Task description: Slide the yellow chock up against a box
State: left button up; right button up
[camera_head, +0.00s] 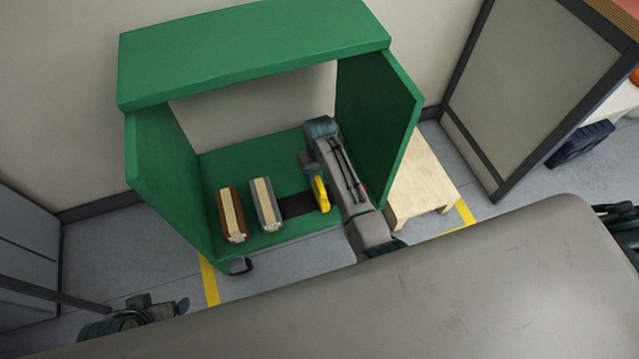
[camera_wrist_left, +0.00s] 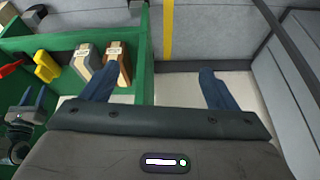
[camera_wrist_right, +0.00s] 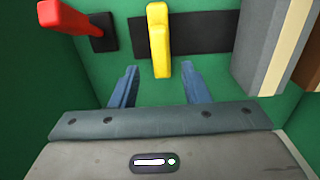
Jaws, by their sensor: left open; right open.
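The yellow chock (camera_head: 321,194) lies on the green floor of the open green cabinet, at the right end of a black strip (camera_head: 297,205). The grey box (camera_head: 265,204) with a tan band is at the strip's left end, apart from the chock. The brown box (camera_head: 231,214) is left of the grey one. My right gripper (camera_head: 311,176) is open behind the chock. In the right wrist view the chock (camera_wrist_right: 158,40) is ahead, its near end between the open fingers (camera_wrist_right: 160,84). My left gripper (camera_wrist_left: 156,88) is open and empty, outside the cabinet.
A red handle (camera_wrist_right: 70,18) on a black base is beside the chock in the right wrist view. The cabinet's right wall (camera_head: 380,120) is close to my right arm. The strip between chock and grey box is clear. A wooden stool (camera_head: 420,180) stands right of the cabinet.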

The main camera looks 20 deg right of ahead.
aim_at(320, 185)
notch_tip(320, 185, down, 7)
jog(key=shift+r+b, duration=0.1)
jog(key=shift+b, duration=0.6)
pick_arm(q)
jog(key=shift+w+d+f+t+h, duration=0.4)
jog(key=shift+w+d+f+t, duration=0.3)
jog(key=shift+f+t, duration=0.15)
pick_arm(e)
grip_shut()
